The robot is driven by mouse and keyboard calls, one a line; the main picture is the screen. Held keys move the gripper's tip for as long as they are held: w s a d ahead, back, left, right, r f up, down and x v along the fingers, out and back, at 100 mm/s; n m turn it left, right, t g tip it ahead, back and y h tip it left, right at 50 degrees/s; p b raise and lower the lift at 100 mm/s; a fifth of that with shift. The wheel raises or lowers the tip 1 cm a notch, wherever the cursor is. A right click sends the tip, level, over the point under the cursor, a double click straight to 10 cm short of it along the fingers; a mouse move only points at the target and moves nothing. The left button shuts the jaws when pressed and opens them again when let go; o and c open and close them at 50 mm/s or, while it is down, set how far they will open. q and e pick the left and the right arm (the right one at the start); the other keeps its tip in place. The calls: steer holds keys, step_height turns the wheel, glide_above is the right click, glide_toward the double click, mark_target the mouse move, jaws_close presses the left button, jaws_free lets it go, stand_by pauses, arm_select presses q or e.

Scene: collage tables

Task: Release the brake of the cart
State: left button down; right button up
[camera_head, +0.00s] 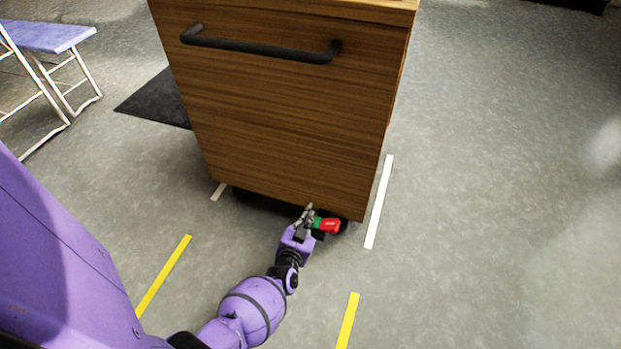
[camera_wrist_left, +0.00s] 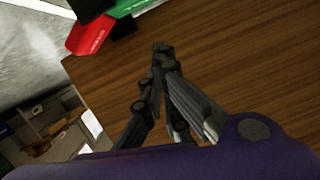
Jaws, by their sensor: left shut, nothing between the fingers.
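The cart (camera_head: 290,110) is a wooden cabinet with a black bar handle (camera_head: 262,48) on its front face. At its bottom right front edge is the brake, with a red pedal (camera_head: 330,225) and a green part (camera_head: 316,222) beside it. My left gripper (camera_head: 308,210) is low at the cart's front edge, just left of the green part; I cannot tell whether it touches. In the left wrist view the fingers (camera_wrist_left: 162,48) are shut and empty in front of the wood, with the red pedal (camera_wrist_left: 90,35) and green part (camera_wrist_left: 140,8) above them. The right gripper is not in view.
White tape (camera_head: 379,202) and yellow tape (camera_head: 348,320) mark the grey floor around the cart. A folding chair (camera_head: 48,36) stands at the left, and a dark mat (camera_head: 155,100) lies by the cart. The floor at the right is clear.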

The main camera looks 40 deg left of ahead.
arm_select(q)
steer(key=p+v, duration=0.2)
steer(key=v, duration=0.5)
steer(key=shift+a, duration=0.25)
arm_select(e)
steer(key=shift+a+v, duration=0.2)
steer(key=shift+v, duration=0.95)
